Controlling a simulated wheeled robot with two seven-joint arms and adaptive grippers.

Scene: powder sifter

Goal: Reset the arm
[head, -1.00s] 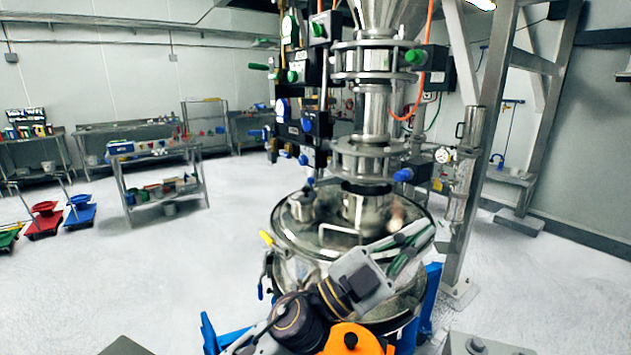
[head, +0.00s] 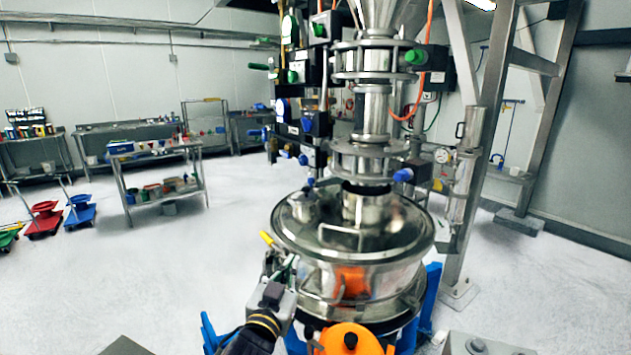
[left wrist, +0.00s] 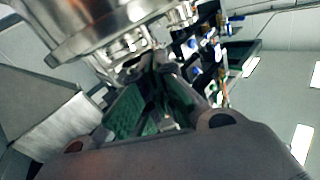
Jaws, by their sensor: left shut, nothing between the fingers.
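The sifter's round steel vessel (head: 310,238) with its shiny lid stands in the middle of the head view. My left gripper (head: 289,267) is low at the vessel's front left side, pointing up, near the yellow-handled clamp (head: 267,238). It is shut and empty; I cannot tell whether it touches the vessel. In the left wrist view, its green-padded fingers (left wrist: 155,108) point up beneath the vessel's steel side (left wrist: 95,30). My right gripper is not in view.
A steel column with valves (head: 372,115) rises above the lid. A blue frame (head: 430,300) stands at the vessel's base. A steel post (head: 465,230) is close on the right. Shelves (head: 160,175) and coloured carts (head: 80,212) stand far left, with open floor between.

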